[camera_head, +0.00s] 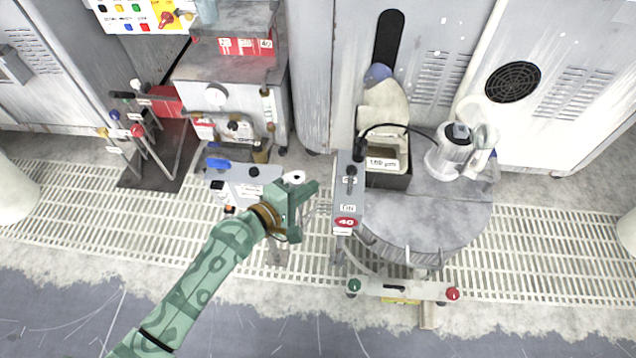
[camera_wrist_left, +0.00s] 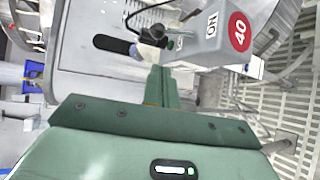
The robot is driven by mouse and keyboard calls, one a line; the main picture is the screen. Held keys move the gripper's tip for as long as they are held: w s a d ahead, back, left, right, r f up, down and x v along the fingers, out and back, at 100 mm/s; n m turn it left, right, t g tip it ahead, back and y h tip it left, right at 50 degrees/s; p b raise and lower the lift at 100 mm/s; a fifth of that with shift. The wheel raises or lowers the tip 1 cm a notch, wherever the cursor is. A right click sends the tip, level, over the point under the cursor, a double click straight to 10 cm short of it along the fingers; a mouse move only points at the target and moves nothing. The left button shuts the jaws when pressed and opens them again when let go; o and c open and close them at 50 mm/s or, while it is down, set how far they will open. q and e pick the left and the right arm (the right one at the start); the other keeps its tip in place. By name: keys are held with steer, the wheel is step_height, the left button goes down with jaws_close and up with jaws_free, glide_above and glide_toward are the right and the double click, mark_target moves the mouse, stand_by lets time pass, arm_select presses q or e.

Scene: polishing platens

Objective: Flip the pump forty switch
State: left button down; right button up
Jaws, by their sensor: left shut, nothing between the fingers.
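The pump forty switch box (camera_head: 345,196) is a narrow grey box at the left edge of the round platen. It bears an "ON" label and a red "40" label (camera_head: 345,222). A small toggle lever (camera_head: 350,171) is on its top face. My left gripper (camera_head: 312,187) is just left of the box, with its fingers shut and empty. In the left wrist view, the fingers (camera_wrist_left: 159,84) point up toward the switch end of the box (camera_wrist_left: 215,42), and the lever (camera_wrist_left: 155,34) shows as a dark knob beyond them. I cannot tell whether they touch. My right gripper is out of view.
A bar with green and red buttons (camera_head: 403,290) is in front of the platen.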

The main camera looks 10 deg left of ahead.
mark_target(351, 179)
arm_select(q)
steer(key=shift+r, duration=0.4)
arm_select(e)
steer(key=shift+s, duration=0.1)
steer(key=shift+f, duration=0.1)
